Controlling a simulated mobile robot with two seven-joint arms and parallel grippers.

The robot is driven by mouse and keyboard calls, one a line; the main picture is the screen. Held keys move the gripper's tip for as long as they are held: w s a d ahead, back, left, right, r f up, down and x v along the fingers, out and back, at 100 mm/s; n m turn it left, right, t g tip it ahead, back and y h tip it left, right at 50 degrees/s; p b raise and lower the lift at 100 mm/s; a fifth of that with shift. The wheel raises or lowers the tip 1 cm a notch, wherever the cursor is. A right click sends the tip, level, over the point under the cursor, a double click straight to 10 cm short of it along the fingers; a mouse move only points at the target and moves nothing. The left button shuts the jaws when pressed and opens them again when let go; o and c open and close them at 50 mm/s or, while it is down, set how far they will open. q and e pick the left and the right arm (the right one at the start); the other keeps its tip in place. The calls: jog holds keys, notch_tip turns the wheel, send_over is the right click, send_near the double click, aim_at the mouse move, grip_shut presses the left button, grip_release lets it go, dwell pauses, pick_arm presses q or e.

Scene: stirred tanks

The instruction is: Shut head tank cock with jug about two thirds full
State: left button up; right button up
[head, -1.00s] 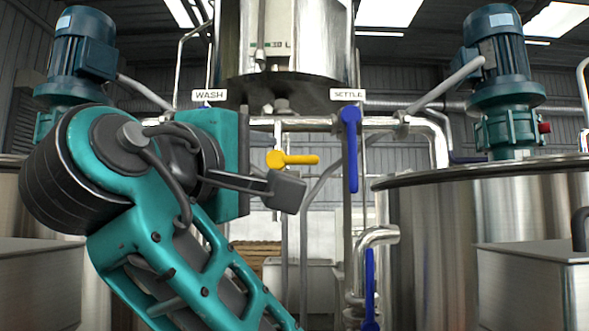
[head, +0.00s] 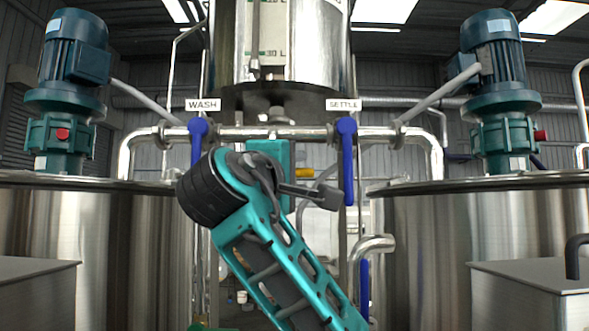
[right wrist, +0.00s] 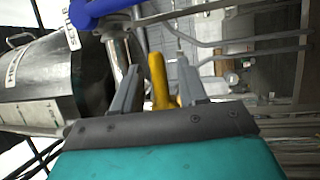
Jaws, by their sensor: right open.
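The yellow cock handle (head: 305,172) under the steel head tank (head: 322,45) is mostly hidden behind my right arm in the head view. In the right wrist view the yellow handle (right wrist: 158,80) shows between the two grey fingers of my right gripper (right wrist: 158,68). These fingers are open, one on each side of it, and I cannot tell whether they touch it. In the head view my right gripper (head: 318,194) is below the tank, right of centre. I cannot make out the jug or its level. My left gripper is not in view.
Blue-handled cocks hang under the WASH sign (head: 202,105) and the SETTLE sign (head: 343,105). The blue SETTLE handle (head: 348,165) is close to my right gripper. Large stirred tanks stand at left (head: 95,240) and right (head: 480,225), with steel pipes between them.

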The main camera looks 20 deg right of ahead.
jog(key=shift+c, duration=0.8)
grip_shut()
jog(key=shift+f+m+g, duration=0.35)
jog(key=shift+m+g, duration=0.05)
jog(key=shift+m, duration=0.4)
jog(key=m, duration=0.2)
jog(key=f+m+g+y, duration=0.1)
jog(key=shift+a+m, duration=0.15)
jog(key=shift+m, duration=0.25)
jog(key=shift+o, duration=0.8)
grip_release()
